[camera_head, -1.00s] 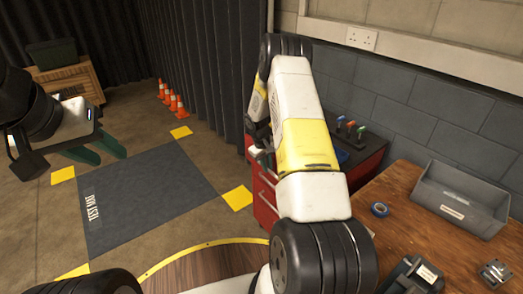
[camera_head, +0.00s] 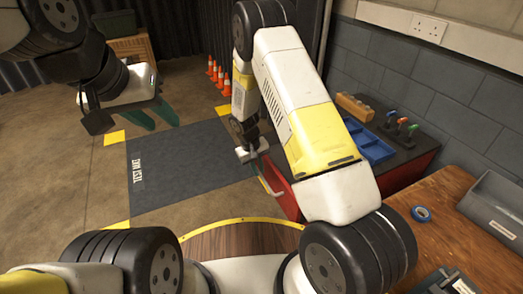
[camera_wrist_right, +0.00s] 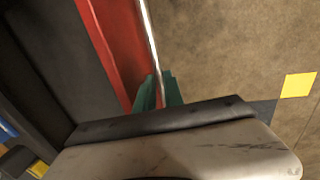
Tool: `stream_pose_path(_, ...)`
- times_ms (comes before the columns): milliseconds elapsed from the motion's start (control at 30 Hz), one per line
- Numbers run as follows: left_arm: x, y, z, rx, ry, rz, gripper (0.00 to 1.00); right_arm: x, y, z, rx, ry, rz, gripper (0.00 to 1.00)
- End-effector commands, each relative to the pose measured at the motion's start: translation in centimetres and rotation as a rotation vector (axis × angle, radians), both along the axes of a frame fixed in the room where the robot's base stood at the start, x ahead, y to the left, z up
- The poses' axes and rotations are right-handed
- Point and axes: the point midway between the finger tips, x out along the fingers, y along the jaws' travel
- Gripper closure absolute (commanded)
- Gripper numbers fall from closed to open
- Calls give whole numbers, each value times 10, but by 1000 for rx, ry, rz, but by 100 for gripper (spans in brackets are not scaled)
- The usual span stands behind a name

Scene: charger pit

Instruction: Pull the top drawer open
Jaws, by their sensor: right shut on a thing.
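The red tool cabinet (camera_head: 412,172) stands right of centre in the head view, partly hidden by my right arm. A red drawer front (camera_head: 277,180) with a pale handle bar shows at its left side; how far it stands out is hard to tell. My right gripper (camera_head: 258,156) is at this front. In the right wrist view, the green fingers (camera_wrist_right: 158,90) are shut on the pale handle (camera_wrist_right: 150,35) along the red front (camera_wrist_right: 118,45). My left gripper (camera_head: 155,115) is open and empty, above the floor at the left.
A wooden bench (camera_head: 440,205) with tape (camera_head: 421,213) and a grey bin (camera_head: 500,213) is at the right. The mat (camera_head: 185,165) is clear; orange cones (camera_head: 220,77) stand behind it.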

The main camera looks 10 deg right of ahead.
Motion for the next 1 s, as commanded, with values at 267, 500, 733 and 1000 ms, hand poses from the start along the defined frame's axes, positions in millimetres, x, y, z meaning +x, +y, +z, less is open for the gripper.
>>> stream_pose_path(267,0,0,0,0,0,0,64,0,2,1,1,-2,0,100)
stream_pose_path(500,0,0,0,0,0,0,64,0,2,1,1,-2,0,66)
stream_pose_path(733,0,0,0,0,0,0,64,0,2,0,0,-1,0,66)
stream_pose_path(1000,0,0,0,0,0,0,64,-1,7,26,3,-5,-1,66)
